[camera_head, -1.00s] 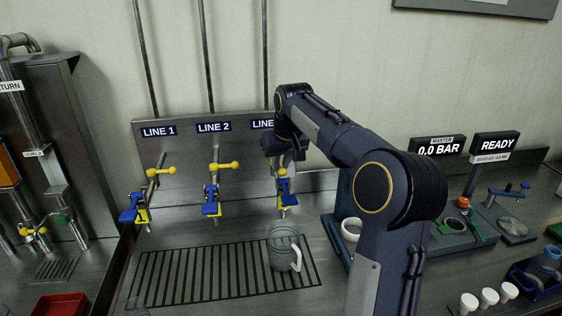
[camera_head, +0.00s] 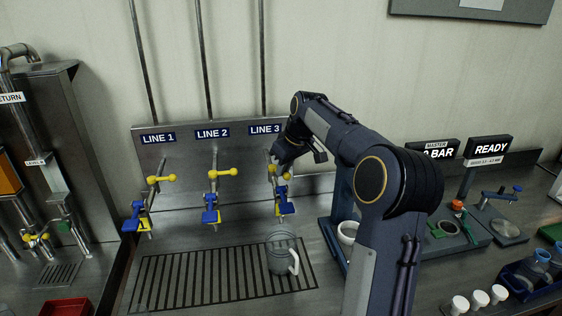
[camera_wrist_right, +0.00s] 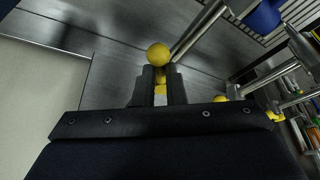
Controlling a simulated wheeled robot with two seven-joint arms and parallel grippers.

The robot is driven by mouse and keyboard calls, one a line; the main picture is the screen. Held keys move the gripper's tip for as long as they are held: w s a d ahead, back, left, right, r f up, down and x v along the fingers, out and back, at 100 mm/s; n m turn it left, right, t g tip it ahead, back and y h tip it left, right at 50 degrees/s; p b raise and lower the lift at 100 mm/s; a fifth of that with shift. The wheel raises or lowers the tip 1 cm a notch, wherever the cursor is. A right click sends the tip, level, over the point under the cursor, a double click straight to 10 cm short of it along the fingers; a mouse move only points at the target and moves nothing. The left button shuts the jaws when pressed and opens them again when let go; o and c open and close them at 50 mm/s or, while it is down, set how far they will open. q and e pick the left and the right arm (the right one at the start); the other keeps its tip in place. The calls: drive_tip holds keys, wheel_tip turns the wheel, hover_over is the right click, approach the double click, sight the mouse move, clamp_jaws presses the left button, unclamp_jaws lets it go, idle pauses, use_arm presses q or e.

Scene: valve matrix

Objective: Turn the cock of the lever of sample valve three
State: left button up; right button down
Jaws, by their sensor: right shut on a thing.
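The third sample valve (camera_head: 281,190) is on the steel panel under the LINE 3 label (camera_head: 264,129). Its yellow ball-ended lever (camera_head: 271,169) is partly hidden by my right gripper (camera_head: 282,163). In the right wrist view, the fingers (camera_wrist_right: 161,84) are shut on this lever, with a yellow ball (camera_wrist_right: 158,54) just beyond their tips. A blue handle (camera_head: 284,189) with yellow parts sits lower on the same valve. My left gripper is in neither view.
Matching valves stand under LINE 1 (camera_head: 138,215) and LINE 2 (camera_head: 211,197), their yellow levers pointing right. A clear jug (camera_head: 281,254) with a white handle stands on the drain grate (camera_head: 200,278) below. White cups (camera_head: 479,299) and blue items are at the lower right.

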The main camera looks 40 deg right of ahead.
drive_tip(key=shift+w+d+n+g+y+p, duration=0.45)
drive_tip(key=shift+d+n+y, duration=0.2)
drive_tip(key=shift+n, duration=1.2)
drive_tip(key=shift+w+d+n+g+y+p, duration=0.35)
drive_tip(key=shift+d+n+y+p, duration=0.25)
drive_tip(key=shift+n, duration=1.2)
drive_tip(key=shift+w+d+n+g+y+p, duration=0.3)
drive_tip(key=shift+w+d+n+y+p, duration=0.25)
drive_tip(key=shift+n, duration=1.3)
drive_tip(key=shift+s+d+r, duration=0.1)
drive_tip(key=c, duration=1.5)
unclamp_jaws()
